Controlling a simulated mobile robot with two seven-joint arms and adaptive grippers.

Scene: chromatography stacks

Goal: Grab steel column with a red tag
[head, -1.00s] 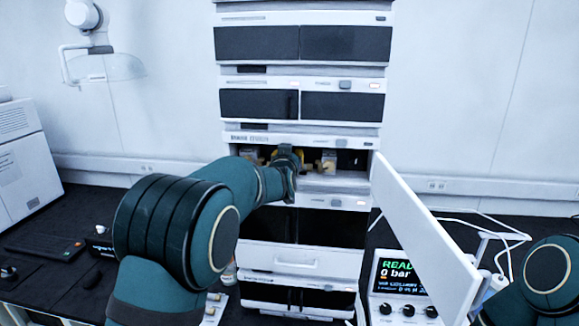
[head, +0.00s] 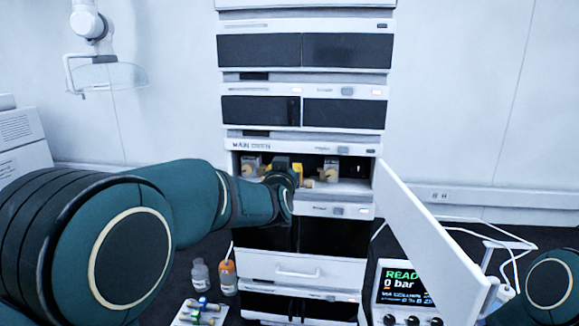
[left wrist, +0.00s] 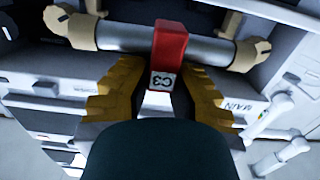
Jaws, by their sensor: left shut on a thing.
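The steel column (left wrist: 208,50) is a grey metal tube lying crosswise in the left wrist view, with tan fittings at both ends. A red tag (left wrist: 171,42) marked C3 sits around its middle. My left gripper (left wrist: 158,74) is shut on the column, its yellow fingers on either side of the tag. In the head view my left gripper (head: 285,174) is at the open bay in the middle of the stack, and my arm hides most of the column there. My right gripper is out of view.
The instrument stack (head: 305,147) has its white door (head: 425,235) swung open to the right of the bay. A display reading 0 bar (head: 403,282) stands at lower right.

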